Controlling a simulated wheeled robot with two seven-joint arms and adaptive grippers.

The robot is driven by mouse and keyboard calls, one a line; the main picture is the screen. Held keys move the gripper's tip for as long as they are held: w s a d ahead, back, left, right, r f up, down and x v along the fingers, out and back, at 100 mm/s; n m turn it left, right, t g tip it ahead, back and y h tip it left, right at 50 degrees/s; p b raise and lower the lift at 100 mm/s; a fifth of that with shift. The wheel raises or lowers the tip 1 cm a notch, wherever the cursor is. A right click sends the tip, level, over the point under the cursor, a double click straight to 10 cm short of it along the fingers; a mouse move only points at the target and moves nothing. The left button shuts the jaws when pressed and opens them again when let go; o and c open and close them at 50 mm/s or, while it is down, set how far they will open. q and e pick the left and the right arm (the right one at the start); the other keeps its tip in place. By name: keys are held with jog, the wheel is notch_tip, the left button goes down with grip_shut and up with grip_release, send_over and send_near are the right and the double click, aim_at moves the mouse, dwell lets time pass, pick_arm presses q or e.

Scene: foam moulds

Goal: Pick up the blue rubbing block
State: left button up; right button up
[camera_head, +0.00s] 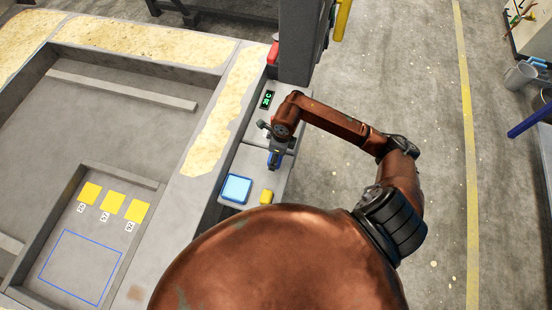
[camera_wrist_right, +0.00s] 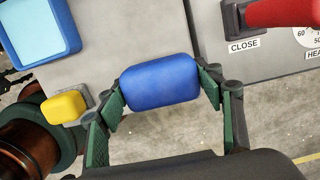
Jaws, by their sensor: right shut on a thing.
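The blue rubbing block (camera_wrist_right: 160,82) is a rounded blue block between the green fingers of my right gripper (camera_wrist_right: 165,92) in the right wrist view. The fingers press on its two short ends. From these views I cannot tell how far the block is above the panel. My left gripper is in neither view.
A blue-rimmed tray with a light blue pad (camera_head: 236,188) and a yellow block (camera_head: 266,197) lie near the panel's front. A green display (camera_head: 267,99) is behind. A red handle (camera_wrist_right: 285,12) is beside a CLOSE label. Yellow squares (camera_head: 113,203) lie in the mould recess at left.

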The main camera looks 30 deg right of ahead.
jog(key=s+a+r+p, duration=0.1)
jog(key=s+a+r, duration=0.6)
jog(key=s, duration=0.5)
notch_tip(320, 180, up, 2)
jog(key=shift+a+r, duration=0.2)
jog(key=shift+r, duration=0.05)
jog(key=o, duration=0.8)
jog(key=c, duration=0.4)
jog(key=shift+w, duration=0.1)
jog(key=shift+c, duration=0.2)
